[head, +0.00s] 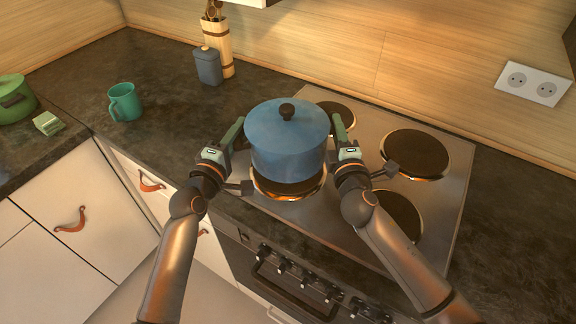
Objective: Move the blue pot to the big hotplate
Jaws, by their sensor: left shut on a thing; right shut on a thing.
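The blue pot (288,146) has its lid on, with a dark knob on top, and is upright. It is over the front-left hotplate (290,189), whose front part and bright rim show below it. I cannot tell whether its base touches the stove. My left gripper (235,131) is shut at the pot's left side and my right gripper (339,128) is shut at its right side; the gripped handles are mostly hidden. A large hotplate (415,153) at the back right is bare. The front-right hotplate (396,213) and smaller back-left hotplate (335,116) are partly hidden.
A green mug (125,103), a blue-grey canister (208,66) and a utensil holder (217,45) stand on the dark counter left of the stove. A green pot (14,101) and a small green-white block (48,123) are far left. Stove knobs (299,279) line the front.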

